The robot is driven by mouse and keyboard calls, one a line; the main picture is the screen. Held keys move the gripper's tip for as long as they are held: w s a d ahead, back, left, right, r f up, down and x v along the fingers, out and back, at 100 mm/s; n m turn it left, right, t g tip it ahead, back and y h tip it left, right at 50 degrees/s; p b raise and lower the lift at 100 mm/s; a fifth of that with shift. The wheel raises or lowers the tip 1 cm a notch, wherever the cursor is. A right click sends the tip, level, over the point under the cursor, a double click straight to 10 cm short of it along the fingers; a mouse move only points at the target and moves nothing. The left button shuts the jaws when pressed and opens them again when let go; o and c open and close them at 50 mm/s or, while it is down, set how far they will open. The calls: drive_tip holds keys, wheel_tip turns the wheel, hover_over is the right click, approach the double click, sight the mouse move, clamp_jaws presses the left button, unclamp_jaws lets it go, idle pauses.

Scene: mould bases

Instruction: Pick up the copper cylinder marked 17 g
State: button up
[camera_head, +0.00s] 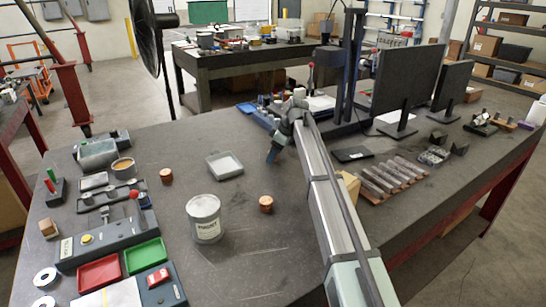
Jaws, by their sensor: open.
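Two small copper cylinders stand upright on the dark worktable (240,270). One copper cylinder (266,204) is right of the white tin, and the other copper cylinder (166,176) is farther back on the left. Any weight markings on them are too small to read, so I cannot tell which is 17 g. My gripper (271,158) is open, pointing down behind the nearer cylinder and apart from both. Its fingers are small and partly hidden by the wrist.
A white tin (205,222) stands left of the nearer cylinder. A shallow grey tray (225,165) lies between the cylinders, left of my gripper. Red (100,273) and green (145,256) trays sit front left. Metal bars (392,177) and monitors (405,85) are on the right.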

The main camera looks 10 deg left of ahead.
clamp_jaws()
idle(0.6)
